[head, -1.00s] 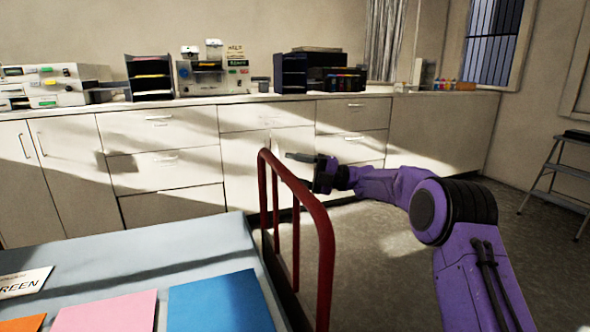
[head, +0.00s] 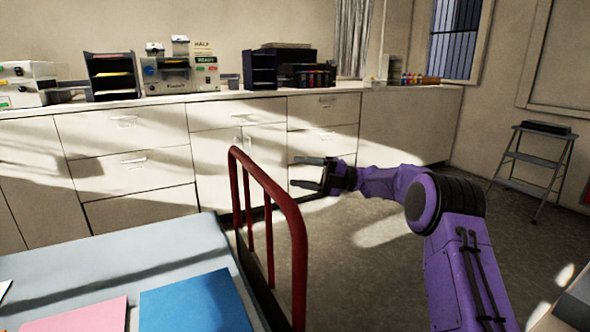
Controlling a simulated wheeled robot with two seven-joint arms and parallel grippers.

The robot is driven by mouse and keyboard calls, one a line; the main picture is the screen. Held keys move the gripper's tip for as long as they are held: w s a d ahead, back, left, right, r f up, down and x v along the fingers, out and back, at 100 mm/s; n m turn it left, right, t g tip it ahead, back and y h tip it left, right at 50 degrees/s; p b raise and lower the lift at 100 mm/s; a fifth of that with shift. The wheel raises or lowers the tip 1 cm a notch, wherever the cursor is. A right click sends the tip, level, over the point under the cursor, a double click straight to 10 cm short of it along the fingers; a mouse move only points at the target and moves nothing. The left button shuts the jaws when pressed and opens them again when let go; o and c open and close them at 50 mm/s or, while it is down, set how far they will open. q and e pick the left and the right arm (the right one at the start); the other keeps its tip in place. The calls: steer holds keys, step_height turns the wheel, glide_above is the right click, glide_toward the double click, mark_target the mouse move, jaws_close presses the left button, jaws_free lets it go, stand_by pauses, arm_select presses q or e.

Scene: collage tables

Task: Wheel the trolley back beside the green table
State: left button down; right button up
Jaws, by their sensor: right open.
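The trolley shows as a red tubular handle (head: 290,215) with upright bars, standing at the right edge of a pale blue-grey table top (head: 110,262). Its lower part is mostly hidden. My right gripper (head: 299,173) is open and empty, just right of the handle in the picture, its fingers pointing left toward it. I see no contact with the handle. The table top carries a blue sheet (head: 195,303) and a pink sheet (head: 95,316). My left gripper is out of view.
A long white cabinet (head: 395,130) with drawers runs along the back wall, with trays and machines on its counter. A grey step stool (head: 535,160) stands at the right. Grey floor (head: 390,270) is open between the handle and the stool.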

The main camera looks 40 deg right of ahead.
steer(key=p, duration=0.6)
glide_toward(248, 169)
steer(key=p+x, duration=0.1)
steer(key=x, duration=0.9)
steer(key=shift+w+a, duration=0.1)
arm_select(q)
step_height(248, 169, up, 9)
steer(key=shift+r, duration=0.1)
arm_select(e)
steer(key=shift+c, duration=0.3)
